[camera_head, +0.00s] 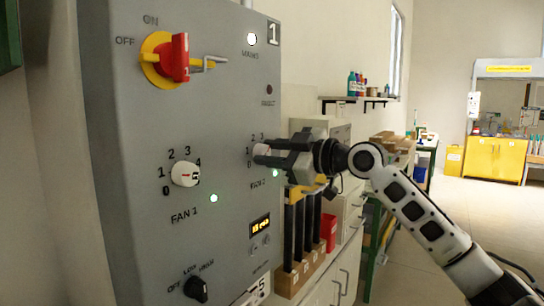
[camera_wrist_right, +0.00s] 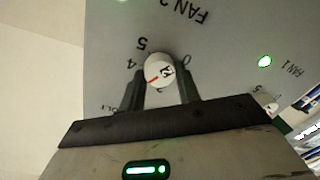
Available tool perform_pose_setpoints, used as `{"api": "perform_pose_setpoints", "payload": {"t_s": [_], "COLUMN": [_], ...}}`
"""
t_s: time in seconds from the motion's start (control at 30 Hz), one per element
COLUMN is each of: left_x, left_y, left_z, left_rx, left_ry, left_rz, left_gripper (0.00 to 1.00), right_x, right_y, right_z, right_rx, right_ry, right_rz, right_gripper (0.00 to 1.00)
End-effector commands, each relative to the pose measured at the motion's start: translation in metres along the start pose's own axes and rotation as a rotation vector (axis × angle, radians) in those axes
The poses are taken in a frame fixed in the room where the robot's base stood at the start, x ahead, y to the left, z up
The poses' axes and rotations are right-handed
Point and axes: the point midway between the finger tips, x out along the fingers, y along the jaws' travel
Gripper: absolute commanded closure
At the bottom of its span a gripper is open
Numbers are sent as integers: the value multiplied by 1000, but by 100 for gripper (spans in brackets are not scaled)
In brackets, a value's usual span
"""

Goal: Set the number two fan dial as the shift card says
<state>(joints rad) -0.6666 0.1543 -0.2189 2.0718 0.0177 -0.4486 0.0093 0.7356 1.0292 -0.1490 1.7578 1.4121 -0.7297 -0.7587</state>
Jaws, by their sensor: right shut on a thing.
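The number two fan dial is a white round knob (camera_head: 261,150) on the grey panel, above the FAN 2 label; it also shows in the right wrist view (camera_wrist_right: 161,70). My right gripper (camera_head: 266,157) is shut on this dial, with one finger on each side of it in the wrist view (camera_wrist_right: 160,85). That view is upside down. The dial's red mark points to the lower left, just past the 4; the number there is hidden by a finger. I cannot make out a shift card. My left gripper is not in view.
The same grey panel (camera_head: 120,120) carries a red rotary switch (camera_head: 173,58), the white FAN 1 dial (camera_head: 185,173) and a black LOW/HIGH knob (camera_head: 196,289). Behind my arm are a white cabinet, a wooden rack (camera_head: 296,276) and a green bench. Open floor lies to the right.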

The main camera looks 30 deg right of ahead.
Motion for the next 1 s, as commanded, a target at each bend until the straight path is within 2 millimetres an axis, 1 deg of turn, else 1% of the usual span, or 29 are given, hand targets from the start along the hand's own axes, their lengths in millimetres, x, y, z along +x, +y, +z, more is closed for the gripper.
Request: {"api": "perform_pose_setpoints", "payload": {"t_s": [0.2,0.37,0.9,0.93,0.97,1.0], "left_x": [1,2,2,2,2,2], "left_y": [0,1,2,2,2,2], "left_z": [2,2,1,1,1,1], "left_rx": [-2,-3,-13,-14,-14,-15], "left_ry": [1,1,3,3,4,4], "left_rz": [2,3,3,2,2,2], "left_gripper": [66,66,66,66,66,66], "right_x": [0,0,0,0,0,0], "right_y": [0,0,0,0,0,0], "right_z": [0,-1,-1,-1,-1,-1], "right_rx": [-111,-158,-179,-179,-179,-179], "right_ry": [-6,-8,-9,-9,-9,-9], "right_rz": [1,1,2,2,2,2], "right_gripper": [90,90,90,59,50,45]}}
